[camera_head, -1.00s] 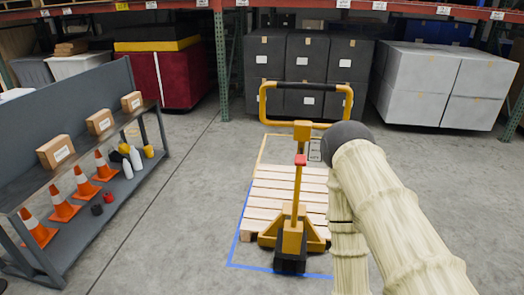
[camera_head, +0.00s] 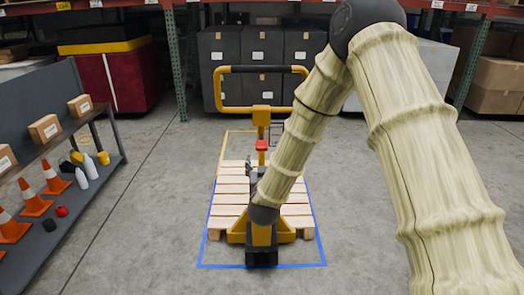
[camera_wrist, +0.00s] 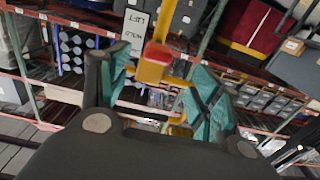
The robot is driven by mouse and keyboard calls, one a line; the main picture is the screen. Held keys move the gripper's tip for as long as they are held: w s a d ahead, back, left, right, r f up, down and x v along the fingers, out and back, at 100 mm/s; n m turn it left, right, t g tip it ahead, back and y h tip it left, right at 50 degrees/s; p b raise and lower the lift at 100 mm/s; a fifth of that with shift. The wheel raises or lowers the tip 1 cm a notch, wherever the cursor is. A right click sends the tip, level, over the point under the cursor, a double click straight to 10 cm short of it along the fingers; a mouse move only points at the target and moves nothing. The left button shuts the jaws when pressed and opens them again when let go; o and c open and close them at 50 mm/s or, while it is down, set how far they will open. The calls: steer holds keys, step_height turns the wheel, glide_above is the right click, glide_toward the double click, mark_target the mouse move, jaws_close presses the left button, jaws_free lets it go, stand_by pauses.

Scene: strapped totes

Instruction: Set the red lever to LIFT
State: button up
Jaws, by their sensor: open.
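The red lever (camera_head: 262,145) is on the yellow upright of a pallet jack (camera_head: 262,115), below its loop handle. In the wrist view, the red and yellow lever end (camera_wrist: 153,67) shows between the teal-padded fingers of my gripper (camera_wrist: 155,72), which are apart. I cannot tell whether either finger touches it. A white label (camera_wrist: 132,30) beside it reads LIFT above a second, unclear word. In the head view, my gripper (camera_head: 254,175) is just below and left of the lever, partly hidden by my arm.
The jack stands at a wooden pallet (camera_head: 232,185) inside a blue floor outline (camera_head: 205,235). A shelf (camera_head: 100,190) with cones, boxes and bottles is at left. Dark totes (camera_head: 225,90) stand behind. The floor between shelf and pallet is clear.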

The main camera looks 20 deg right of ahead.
mark_target(262, 149)
steer(key=x, duration=0.3)
steer(key=p+x, duration=0.1)
steer(key=x, duration=0.7)
steer(key=shift+r, duration=0.35)
